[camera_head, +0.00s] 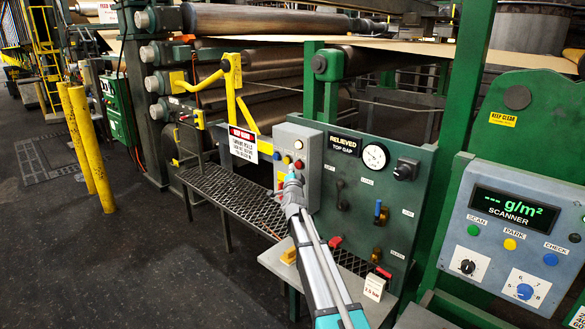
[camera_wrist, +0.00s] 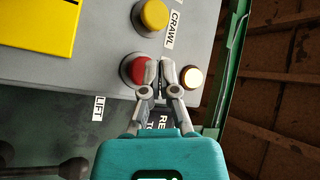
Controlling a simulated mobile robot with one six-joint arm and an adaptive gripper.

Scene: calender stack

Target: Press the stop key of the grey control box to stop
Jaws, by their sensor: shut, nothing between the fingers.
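The grey control box (camera_head: 313,150) stands in the middle of the head view, and its face fills much of the wrist view (camera_wrist: 95,65). In the wrist view it carries a red key (camera_wrist: 133,70), a yellow key (camera_wrist: 153,14) labelled CRAWL and a small lit cream lamp (camera_wrist: 192,77). No stop label is readable. My gripper (camera_wrist: 161,66) is shut and empty, its fingertips in front of the box between the red key and the lamp. The left finger overlaps the red key's edge; I cannot tell whether it touches. My gripper (camera_head: 292,178) also shows in the head view.
A green panel (camera_head: 400,225) with a gauge (camera_head: 375,156) and levers adjoins the box on the right. A yellow bracket (camera_head: 233,85) and a warning sign (camera_head: 243,144) stand on the left. A mesh shelf (camera_head: 225,190) runs below. A scanner console (camera_head: 505,235) is at far right.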

